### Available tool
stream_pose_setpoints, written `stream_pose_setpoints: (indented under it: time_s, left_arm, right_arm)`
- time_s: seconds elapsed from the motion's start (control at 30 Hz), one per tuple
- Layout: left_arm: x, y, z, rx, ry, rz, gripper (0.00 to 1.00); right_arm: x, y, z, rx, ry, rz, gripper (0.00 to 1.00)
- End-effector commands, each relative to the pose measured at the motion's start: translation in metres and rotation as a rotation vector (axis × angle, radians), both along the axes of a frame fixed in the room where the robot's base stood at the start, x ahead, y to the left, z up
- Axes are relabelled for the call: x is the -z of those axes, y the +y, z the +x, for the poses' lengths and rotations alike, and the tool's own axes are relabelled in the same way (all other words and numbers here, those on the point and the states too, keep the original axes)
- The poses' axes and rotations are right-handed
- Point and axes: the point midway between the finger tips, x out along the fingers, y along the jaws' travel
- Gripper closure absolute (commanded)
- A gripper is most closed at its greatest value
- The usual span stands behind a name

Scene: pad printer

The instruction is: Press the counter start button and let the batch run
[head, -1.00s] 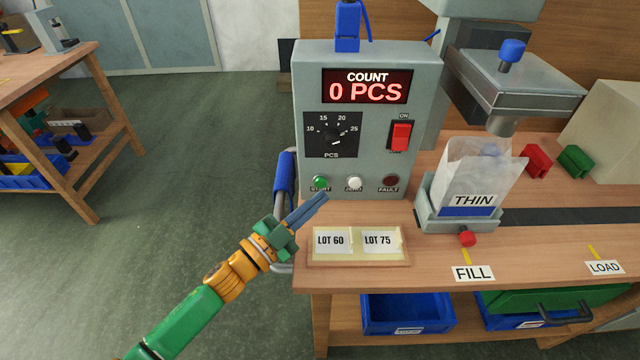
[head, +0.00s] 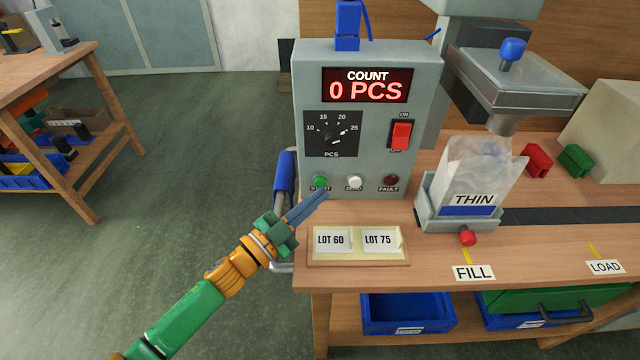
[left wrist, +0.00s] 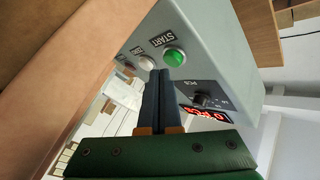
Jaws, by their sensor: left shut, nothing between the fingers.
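The counter box (head: 425,130) stands on the bench. Its lit red display (head: 367,88) reads "0 PCS". The green start button (head: 320,182) is at the lower left of its front, beside a white button (head: 355,183) and a dark red fault lamp (head: 390,181). My left gripper (head: 322,196) is shut and empty, its tips just below the start button in the head view. In the left wrist view the fingertips (left wrist: 163,76) point close to the green button (left wrist: 174,57); whether they touch it I cannot tell. My right gripper is not in view.
A clear bag (head: 480,170) marked "THIN" stands in a holder right of the box, under a hopper (head: 515,85). A plate with LOT 60 and LOT 75 cards (head: 358,259) lies in front. The red power switch (head: 401,135) and dial (head: 333,135) are above the buttons.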

Motion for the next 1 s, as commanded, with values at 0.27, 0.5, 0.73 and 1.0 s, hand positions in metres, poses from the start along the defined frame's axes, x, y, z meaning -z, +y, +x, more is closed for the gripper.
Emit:
stream_pose_setpoints:
  time_s: [0.27,0.5,0.73,1.0]
  left_arm:
    - [0.0002,-0.0001,0.0024,0.0,0.001,-0.001,1.0]
    - [0.0003,-0.0001,0.0041,0.0,0.0,0.0,1.0]
    - [0.0008,0.0,0.0069,0.001,0.001,0.0,1.0]
    - [0.0004,-0.0001,0.0102,0.0,0.0,0.0,1.0]
  right_arm:
    - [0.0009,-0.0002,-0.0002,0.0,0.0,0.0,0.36]
    - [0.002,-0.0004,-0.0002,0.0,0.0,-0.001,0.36]
    - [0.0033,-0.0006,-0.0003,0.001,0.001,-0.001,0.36]
    - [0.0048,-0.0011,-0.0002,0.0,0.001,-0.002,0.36]
